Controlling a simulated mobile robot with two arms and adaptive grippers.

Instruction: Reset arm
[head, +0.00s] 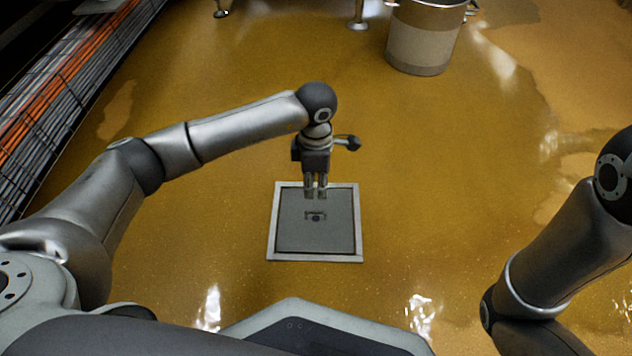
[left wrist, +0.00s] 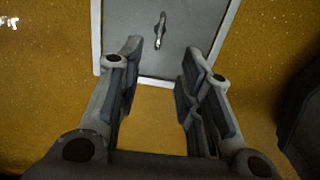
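My left gripper (head: 316,190) hangs fingers-down in the middle of the head view, in front of a grey floor hatch. In the left wrist view my left gripper (left wrist: 165,62) has its two fingers well apart with nothing between them. My left arm reaches in from the left, bent at the elbow. My right arm (head: 565,245) shows at the right edge of the head view; its gripper is out of the picture.
The square hatch (head: 341,235) has a pale frame and a small recessed handle (head: 316,215); it also shows in the left wrist view (left wrist: 205,40). A metal pot (head: 421,45) stands at the back. The wet yellow floor is otherwise largely clear.

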